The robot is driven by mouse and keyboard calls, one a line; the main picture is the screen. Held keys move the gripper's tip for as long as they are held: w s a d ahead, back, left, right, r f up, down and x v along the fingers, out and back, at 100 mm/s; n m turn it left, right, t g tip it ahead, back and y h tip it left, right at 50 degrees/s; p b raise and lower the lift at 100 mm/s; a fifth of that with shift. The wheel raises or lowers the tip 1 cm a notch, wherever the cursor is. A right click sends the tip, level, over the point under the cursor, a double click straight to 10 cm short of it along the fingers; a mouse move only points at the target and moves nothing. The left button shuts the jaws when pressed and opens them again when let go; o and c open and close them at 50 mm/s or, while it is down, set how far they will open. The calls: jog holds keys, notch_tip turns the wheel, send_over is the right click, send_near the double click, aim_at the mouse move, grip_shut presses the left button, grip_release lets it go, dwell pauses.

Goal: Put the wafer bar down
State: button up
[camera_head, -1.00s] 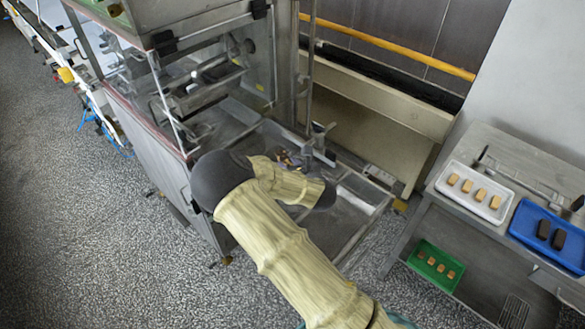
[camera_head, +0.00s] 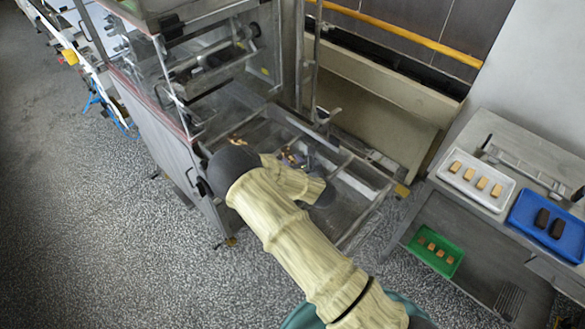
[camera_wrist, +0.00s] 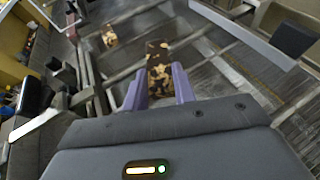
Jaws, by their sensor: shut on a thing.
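My gripper (camera_wrist: 159,90) has two purple fingers and is shut on a wafer bar (camera_wrist: 158,66), mottled dark brown and tan, which extends beyond the fingertips. Wire mesh bars (camera_wrist: 205,38) of the enrober run beneath and around it. I cannot tell whether the bar touches the mesh. A second mottled piece (camera_wrist: 109,36) lies on the mesh at the upper left of the wrist view. In the head view my gripper (camera_head: 295,157) is over the enrober's mesh frame (camera_head: 352,222), partly hidden by my arm. A brown piece (camera_head: 237,141) shows left of it.
The enrober housing (camera_head: 165,150) stands left of the mesh. On the right, a steel table (camera_head: 480,225) holds a white tray (camera_head: 507,193) of tan bars and a blue tray (camera_head: 519,228) with two dark bars. A green tray (camera_head: 415,253) sits on its lower shelf.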

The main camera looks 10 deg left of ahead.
jog(key=shift+f+p, duration=0.7)
jog(key=shift+f, duration=1.4)
jog(key=shift+f, duration=0.15)
jog(key=o, duration=0.8)
jog(key=shift+c, duration=0.2)
